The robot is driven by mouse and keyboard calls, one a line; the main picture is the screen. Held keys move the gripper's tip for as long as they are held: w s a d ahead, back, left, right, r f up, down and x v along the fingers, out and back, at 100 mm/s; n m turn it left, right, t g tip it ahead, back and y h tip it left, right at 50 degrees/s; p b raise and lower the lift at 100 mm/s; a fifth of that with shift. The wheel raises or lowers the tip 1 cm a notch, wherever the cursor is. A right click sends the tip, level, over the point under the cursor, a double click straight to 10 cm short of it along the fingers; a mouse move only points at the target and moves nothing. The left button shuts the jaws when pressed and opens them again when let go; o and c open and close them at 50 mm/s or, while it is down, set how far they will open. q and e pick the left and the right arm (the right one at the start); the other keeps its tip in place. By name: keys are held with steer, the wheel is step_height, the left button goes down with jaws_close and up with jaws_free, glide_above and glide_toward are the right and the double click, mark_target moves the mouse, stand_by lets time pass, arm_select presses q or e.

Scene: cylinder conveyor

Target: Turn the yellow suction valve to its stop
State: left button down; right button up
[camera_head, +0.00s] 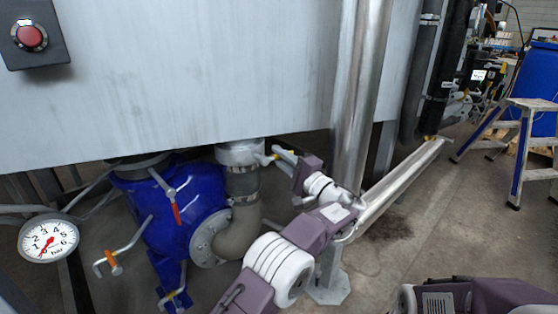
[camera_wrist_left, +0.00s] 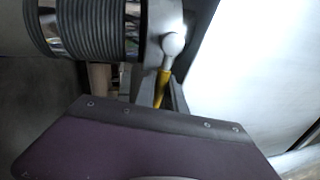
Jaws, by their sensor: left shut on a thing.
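The yellow suction valve handle (camera_wrist_left: 162,86) shows in the left wrist view, running down from a round pale pivot into my left gripper (camera_wrist_left: 166,97). In the head view only a small piece of the yellow handle (camera_head: 264,159) shows, beside the pipe fitting under the grey tank. My left gripper (camera_head: 280,155) reaches it from the right and is shut on it. The gripper body hides the lower part of the handle in the wrist view. My right gripper is not in view; only a part of my right arm shows at the bottom right.
A blue pump (camera_head: 190,212) with a red-handled lever (camera_head: 176,212) stands left of the grey elbow pipe (camera_head: 242,220). A pressure gauge (camera_head: 48,239) is at the left. A steel post (camera_head: 358,90) rises close to my left arm. A stepladder (camera_head: 520,130) stands far right.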

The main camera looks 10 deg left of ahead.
arm_select(q)
steer(key=shift+r+n, duration=0.3)
steer(key=shift+n, duration=0.4)
steer(key=c, duration=1.4)
jaws_free()
steer(key=p+v, duration=0.4)
steer(key=v, duration=0.5)
steer(key=shift+w, duration=0.15)
